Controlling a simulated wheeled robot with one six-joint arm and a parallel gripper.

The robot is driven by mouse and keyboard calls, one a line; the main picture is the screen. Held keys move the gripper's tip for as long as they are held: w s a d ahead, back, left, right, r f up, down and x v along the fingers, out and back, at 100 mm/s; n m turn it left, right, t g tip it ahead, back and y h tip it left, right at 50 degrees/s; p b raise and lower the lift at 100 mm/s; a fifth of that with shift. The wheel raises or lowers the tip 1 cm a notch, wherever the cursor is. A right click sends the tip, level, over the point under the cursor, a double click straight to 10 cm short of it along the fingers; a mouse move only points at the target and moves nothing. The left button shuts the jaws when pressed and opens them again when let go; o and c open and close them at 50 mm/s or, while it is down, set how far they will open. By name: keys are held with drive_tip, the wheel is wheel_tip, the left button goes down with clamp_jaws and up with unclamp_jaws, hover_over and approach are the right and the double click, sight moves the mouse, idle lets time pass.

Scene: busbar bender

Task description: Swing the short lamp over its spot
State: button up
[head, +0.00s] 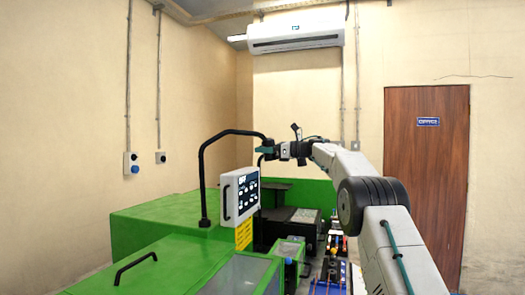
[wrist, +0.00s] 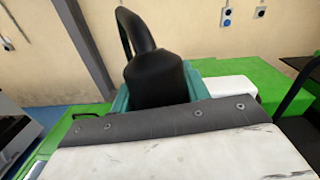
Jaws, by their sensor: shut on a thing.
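The short lamp (head: 202,172) is a black bent tube rising from the green machine, arching right to its head. In the wrist view the black lamp head (wrist: 158,78) is close up, with the tube curving up behind it. My gripper (head: 266,149) is shut on the lamp head, its teal jaws on both sides of it, high above the machine bed. The teal jaws also show in the wrist view (wrist: 158,88). The lamp's spot cannot be made out in either view.
The green machine (head: 160,215) fills the lower left. A white control panel (head: 240,195) stands just below and left of the lamp head. Dark machine parts (head: 300,226) lie below my gripper. A brown door (head: 426,180) is at right. The air above the machine is clear.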

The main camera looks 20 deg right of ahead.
drive_tip(key=o, duration=1)
drive_tip(key=shift+d, duration=0.25)
drive_tip(key=o, duration=0.4)
drive_tip(key=shift+d, duration=0.15)
drive_tip(key=shift+c, duration=0.2)
drive_tip(key=shift+a, duration=0.35)
drive_tip(key=v, duration=0.8)
drive_tip(key=shift+w, duration=0.1)
